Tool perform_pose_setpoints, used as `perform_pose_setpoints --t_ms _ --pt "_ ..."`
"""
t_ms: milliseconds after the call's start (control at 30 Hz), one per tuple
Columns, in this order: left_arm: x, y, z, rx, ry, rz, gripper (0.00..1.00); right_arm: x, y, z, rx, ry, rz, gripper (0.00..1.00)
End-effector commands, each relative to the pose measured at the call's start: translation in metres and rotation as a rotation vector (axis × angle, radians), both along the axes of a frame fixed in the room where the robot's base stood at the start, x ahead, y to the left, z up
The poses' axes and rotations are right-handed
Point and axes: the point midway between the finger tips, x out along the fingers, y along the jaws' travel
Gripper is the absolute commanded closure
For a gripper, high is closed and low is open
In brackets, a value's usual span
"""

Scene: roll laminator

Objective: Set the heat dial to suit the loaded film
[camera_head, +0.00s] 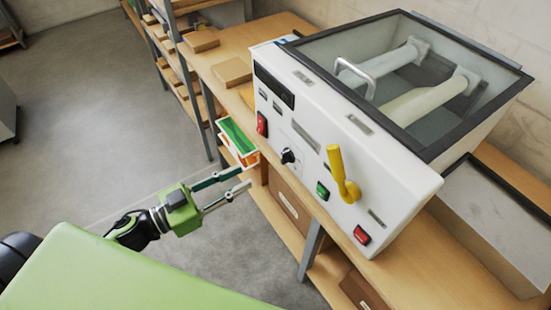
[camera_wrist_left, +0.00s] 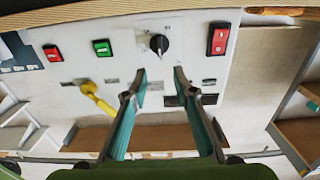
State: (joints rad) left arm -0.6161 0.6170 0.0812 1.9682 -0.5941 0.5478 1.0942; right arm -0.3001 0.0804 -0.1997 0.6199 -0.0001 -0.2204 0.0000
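The white roll laminator (camera_head: 345,165) stands on a wooden bench. Its heat dial is a small black knob (camera_head: 287,156) on the front panel, and it also shows in the left wrist view (camera_wrist_left: 159,44). The dial's setting marks are too small to read. Pale rolls (camera_head: 425,103) lie under the clear lid; no film label is readable. My left gripper (camera_head: 246,178) is open and empty, in front of the panel and apart from the dial. In the left wrist view its fingertips (camera_wrist_left: 160,76) point toward the dial, which sits between and beyond them. My right gripper is not in view.
The panel also has a red switch (camera_head: 262,124), a green switch (camera_head: 322,190), another red switch (camera_head: 361,235) and a yellow lever (camera_head: 341,175) that sticks out. A green and orange box (camera_head: 239,142) stands at the bench edge behind my fingers.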

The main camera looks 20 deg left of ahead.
Motion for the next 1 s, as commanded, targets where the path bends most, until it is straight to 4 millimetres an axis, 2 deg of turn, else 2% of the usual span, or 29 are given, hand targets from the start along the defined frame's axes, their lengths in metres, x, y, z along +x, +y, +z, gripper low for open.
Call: perform_pose_setpoints --t_ms 167,500,700,1000 --pt "0.029 -0.021 0.004 -0.001 -0.004 0.001 0.74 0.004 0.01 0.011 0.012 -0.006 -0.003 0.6" --pt "0.077 -0.058 0.003 -0.002 -0.001 0.004 0.74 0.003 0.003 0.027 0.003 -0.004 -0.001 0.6" --pt "0.089 -0.068 0.001 -0.001 0.001 0.003 0.74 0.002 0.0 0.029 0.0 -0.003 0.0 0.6" --pt "0.09 -0.07 -0.001 0.0 0.001 0.003 0.74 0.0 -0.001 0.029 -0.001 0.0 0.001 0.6"
